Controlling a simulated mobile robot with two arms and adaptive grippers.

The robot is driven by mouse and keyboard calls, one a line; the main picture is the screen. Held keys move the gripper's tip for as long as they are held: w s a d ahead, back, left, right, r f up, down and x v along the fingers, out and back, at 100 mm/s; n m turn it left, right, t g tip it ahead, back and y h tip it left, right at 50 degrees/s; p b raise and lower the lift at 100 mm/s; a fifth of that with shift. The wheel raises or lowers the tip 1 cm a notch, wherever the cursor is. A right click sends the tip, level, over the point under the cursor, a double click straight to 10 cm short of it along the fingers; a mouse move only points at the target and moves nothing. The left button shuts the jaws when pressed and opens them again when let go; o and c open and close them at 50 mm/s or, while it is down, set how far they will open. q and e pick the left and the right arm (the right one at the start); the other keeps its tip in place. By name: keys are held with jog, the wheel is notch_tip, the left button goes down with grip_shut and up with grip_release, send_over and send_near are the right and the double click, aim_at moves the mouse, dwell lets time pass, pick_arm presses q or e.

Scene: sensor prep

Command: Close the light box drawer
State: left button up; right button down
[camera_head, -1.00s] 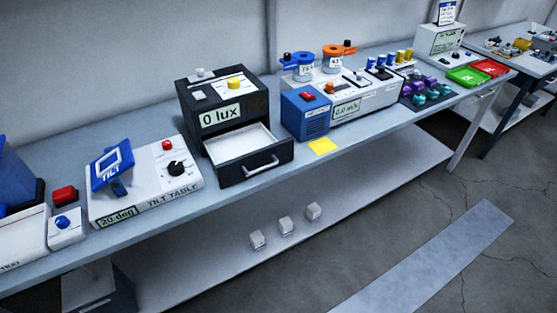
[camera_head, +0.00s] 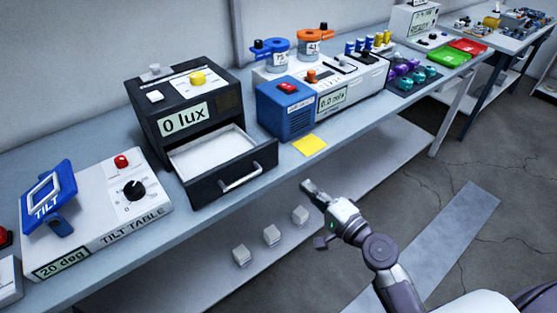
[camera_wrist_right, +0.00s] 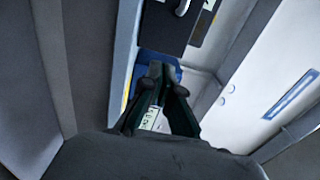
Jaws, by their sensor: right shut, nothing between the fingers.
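The light box (camera_head: 187,92) is a black box on the bench reading "0 lux", with a yellow knob on top. Its drawer (camera_head: 231,178) is pulled out, showing a white, empty inside and a silver handle (camera_head: 241,179) on its front. My right gripper (camera_head: 307,186) is in front of the bench edge, to the right of the drawer handle and apart from it. It is shut and empty. In the right wrist view the gripper fingers (camera_wrist_right: 165,84) show dark in the middle, and a black surface with a silver handle (camera_wrist_right: 182,7) shows at the top. My left gripper is not in view.
A tilt table (camera_head: 110,205) stands left of the light box. A blue box (camera_head: 287,112) stands right of it, with a yellow note (camera_head: 310,145) in front. Several white cubes (camera_head: 271,235) sit on the lower shelf. The floor before the bench is open.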

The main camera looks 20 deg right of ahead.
aim_at(274, 158)
jog(key=p+x, duration=0.2)
jog(key=x, duration=0.8)
jog(key=shift+w, duration=0.1)
jog(key=shift+w+a+f, duration=0.15)
jog(key=shift+w+a, duration=0.1)
jog(key=shift+w, duration=0.35)
jog(key=b+x, duration=0.5)
jog(key=x, duration=1)
jog(key=shift+f+b, duration=0.15)
jog(key=shift+b, duration=0.15)
jog(key=shift+w, duration=0.2)
jog(key=shift+r, duration=0.45)
jog(key=shift+r, duration=0.1)
